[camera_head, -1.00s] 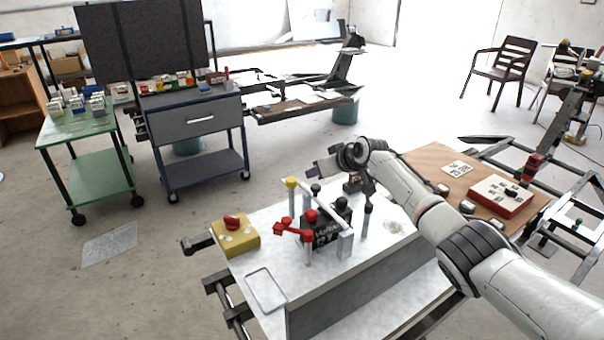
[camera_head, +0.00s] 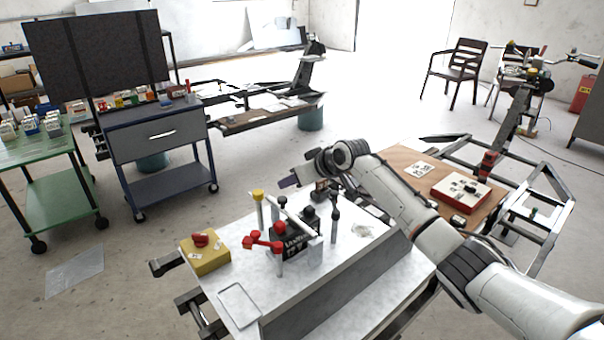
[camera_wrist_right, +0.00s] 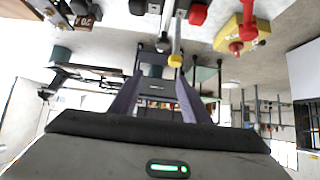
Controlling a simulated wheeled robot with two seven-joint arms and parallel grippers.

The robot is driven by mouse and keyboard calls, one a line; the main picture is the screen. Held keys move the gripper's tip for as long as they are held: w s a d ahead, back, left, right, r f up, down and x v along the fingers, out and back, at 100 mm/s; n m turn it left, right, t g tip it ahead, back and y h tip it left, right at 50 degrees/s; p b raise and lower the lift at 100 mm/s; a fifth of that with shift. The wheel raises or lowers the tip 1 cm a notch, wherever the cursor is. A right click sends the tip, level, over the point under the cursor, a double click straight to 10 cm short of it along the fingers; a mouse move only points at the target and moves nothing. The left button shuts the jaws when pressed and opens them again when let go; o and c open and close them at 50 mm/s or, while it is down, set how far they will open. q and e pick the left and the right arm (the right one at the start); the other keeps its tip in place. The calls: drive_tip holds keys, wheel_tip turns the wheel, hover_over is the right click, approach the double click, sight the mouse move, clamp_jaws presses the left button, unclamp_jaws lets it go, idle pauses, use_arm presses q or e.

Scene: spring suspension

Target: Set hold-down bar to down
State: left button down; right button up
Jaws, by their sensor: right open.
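A white bar (camera_head: 301,220) runs slanting over the small black fixture (camera_head: 285,245) on the white bench top in the head view. A yellow-capped post (camera_head: 259,208) stands upright beside it, and a red-handled lever (camera_head: 262,242) sits in front. I cannot tell for sure which part is the hold-down bar. In the right wrist view, inverted, a pale post with a yellow tip (camera_wrist_right: 175,60) shows beyond the fingers, beside a black-tipped post (camera_wrist_right: 163,43). My right gripper (camera_head: 290,181) is open and empty above the far side of the fixture; its two fingers (camera_wrist_right: 158,82) are apart. My left gripper is out of view.
A yellow box with a red button (camera_head: 205,253) and an empty tray outline (camera_head: 239,305) lie on the bench's left. A red-and-white box (camera_head: 461,192) is on the brown board (camera_head: 400,172).

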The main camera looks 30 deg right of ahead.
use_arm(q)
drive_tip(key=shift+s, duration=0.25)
use_arm(e)
drive_tip(key=shift+v, duration=1.9)
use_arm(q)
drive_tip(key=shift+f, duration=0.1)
use_arm(e)
drive_tip(key=shift+f, duration=0.15)
